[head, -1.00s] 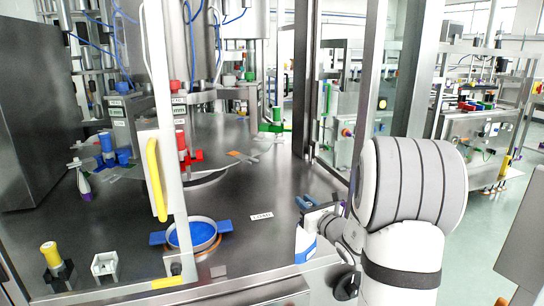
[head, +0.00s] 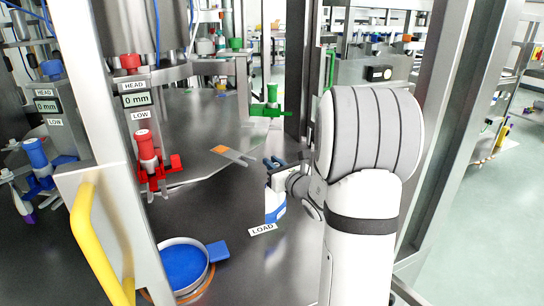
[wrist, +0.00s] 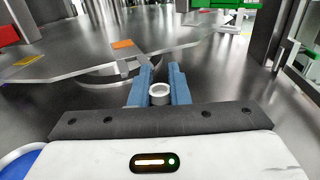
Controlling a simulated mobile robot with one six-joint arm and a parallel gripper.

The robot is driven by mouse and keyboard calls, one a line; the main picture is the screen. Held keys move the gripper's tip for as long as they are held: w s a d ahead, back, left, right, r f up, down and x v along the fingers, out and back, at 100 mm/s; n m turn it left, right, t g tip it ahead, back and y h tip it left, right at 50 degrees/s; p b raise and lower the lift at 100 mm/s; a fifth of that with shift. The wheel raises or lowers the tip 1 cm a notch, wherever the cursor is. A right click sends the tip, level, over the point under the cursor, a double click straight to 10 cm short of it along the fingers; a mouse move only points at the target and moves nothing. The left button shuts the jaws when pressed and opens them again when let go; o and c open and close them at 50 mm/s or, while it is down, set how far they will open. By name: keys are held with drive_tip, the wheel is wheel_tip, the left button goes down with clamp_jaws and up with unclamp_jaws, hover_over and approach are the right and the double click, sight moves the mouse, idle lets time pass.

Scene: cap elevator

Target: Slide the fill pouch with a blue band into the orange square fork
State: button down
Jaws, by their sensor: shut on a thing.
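The fill pouch (head: 275,203), white with a blue band, hangs upright below my gripper (head: 274,164) in the head view. My gripper is shut on its neck; the white round spout (wrist: 160,94) shows between the blue fingers in the wrist view. The pouch's body is hidden there. The orange square fork (head: 236,157) is a flat grey metal piece with an orange square at its inner end. In the head view it lies just left of and beyond my gripper, apart from the pouch. In the wrist view the orange square (wrist: 122,43) is ahead and left of my fingers.
A red holder with a red-capped part (head: 148,158) stands left, a blue one (head: 38,160) farther left, a green one (head: 268,108) behind. A blue round dish (head: 183,265) and a LOAD label (head: 263,229) are nearer. A yellow-handled frame (head: 95,240) stands at front left.

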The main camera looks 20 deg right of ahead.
drive_tip(key=shift+d, duration=0.1)
drive_tip(key=shift+s+b, duration=0.1)
drive_tip(key=shift+b, duration=0.35)
drive_tip(key=w+a+b, duration=0.2)
drive_tip(key=w+a, duration=0.1)
drive_tip(key=w, duration=0.2)
drive_tip(key=shift+w+a, duration=0.15)
drive_tip(key=shift+w, duration=0.15)
drive_tip(key=shift+b, duration=1.05)
idle(1.4)
drive_tip(key=w+a+b, duration=0.2)
drive_tip(key=w+a, duration=0.1)
drive_tip(key=w, duration=0.2)
drive_tip(key=shift+w+a, duration=0.15)
drive_tip(key=shift+w, duration=0.1)
idle(2.9)
drive_tip(key=shift+r, duration=0.2)
idle(0.4)
